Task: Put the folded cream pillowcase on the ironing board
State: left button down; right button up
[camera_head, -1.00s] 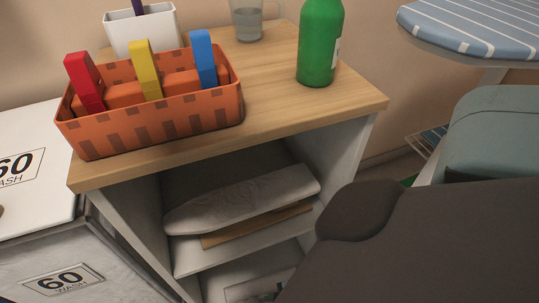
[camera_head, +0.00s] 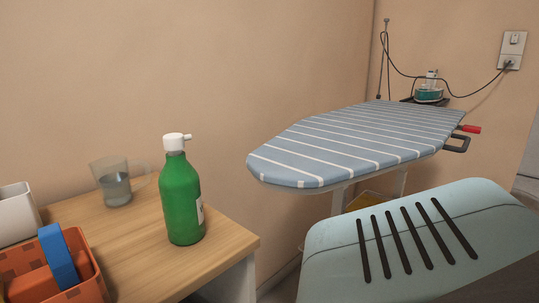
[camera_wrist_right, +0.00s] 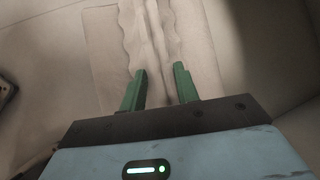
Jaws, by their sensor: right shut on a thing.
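The ironing board (camera_head: 350,145) has a blue cover with white stripes and stands at the right in the head view. Its top is bare. In the right wrist view my right gripper (camera_wrist_right: 160,74) has its green fingers shut on a pale cream folded cloth, the cream pillowcase (camera_wrist_right: 108,48). The cloth shows ridges running away between the fingertips. Its far end is cut off by the frame. My right gripper and the cloth do not show in the head view, where only my teal arm link covers the lower right. My left gripper is not in view.
A wooden cabinet top (camera_head: 150,245) at the left holds a green pump bottle (camera_head: 181,200), a glass mug (camera_head: 115,188) and an orange basket (camera_head: 70,270). A white pot (camera_head: 18,212) stands behind the basket. A cord runs to a wall socket (camera_head: 511,62) beyond the board.

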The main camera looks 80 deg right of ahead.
aim_at(396, 117)
jog(key=k+l+z, duration=0.1)
jog(key=z, duration=0.25)
jog(key=k+l+z, duration=0.1)
jog(key=z, duration=0.3)
jog(key=k+l+z, duration=0.3)
jog(key=k+l, duration=0.2)
jog(key=l, duration=0.2)
jog(key=k+l, duration=0.25)
jog(key=l, duration=0.15)
jog(key=k+l+z, duration=0.1)
jog(key=k+l, duration=0.15)
jog(key=l, duration=0.2)
jog(key=k+l, duration=0.25)
jog(key=l, duration=0.15)
